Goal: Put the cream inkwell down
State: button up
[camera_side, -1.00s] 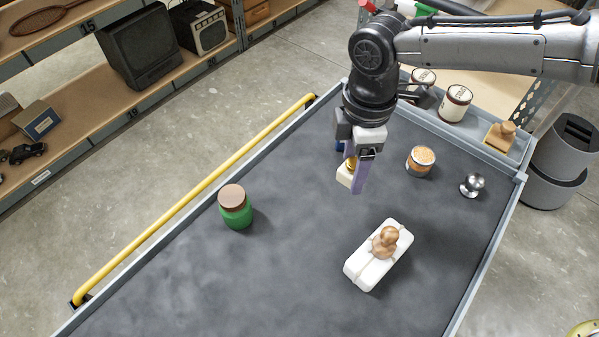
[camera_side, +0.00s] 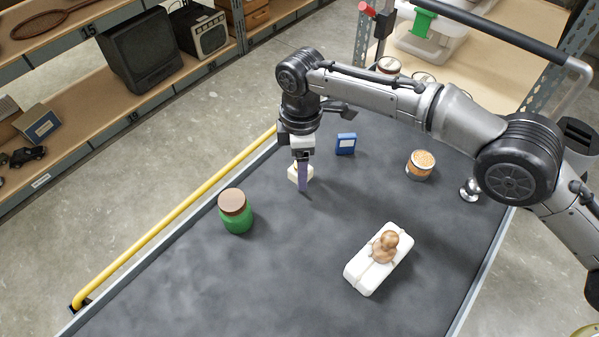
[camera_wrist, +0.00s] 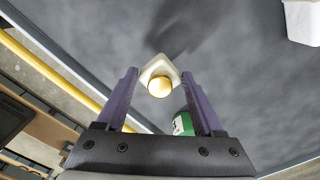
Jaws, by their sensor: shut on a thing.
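The cream inkwell (camera_side: 293,173) has a square cream body and a gold cap. My gripper (camera_side: 302,184) is shut on it, over the dark grey cart top (camera_side: 290,260). In the wrist view the inkwell (camera_wrist: 160,78) sits between the two finger ends of my gripper (camera_wrist: 160,84), gold cap towards the camera. A dark shadow lies beside it on the grey top. I cannot tell whether its base touches the surface.
A green jar with a brown lid (camera_side: 236,211) stands to the left. A blue box (camera_side: 346,144), a jar with tan contents (camera_side: 420,165) and a metal knob (camera_side: 470,189) stand to the right. A yellow rail (camera_side: 180,208) edges the cart.

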jog(key=shift+w+a+f, duration=0.1)
jog(key=shift+w+f, duration=0.05)
jog(key=shift+f, duration=1.55)
jog(key=shift+f, duration=0.1)
jog(key=o, duration=1.4)
jog(key=shift+o, duration=0.2)
jog(key=shift+r, duration=3.85)
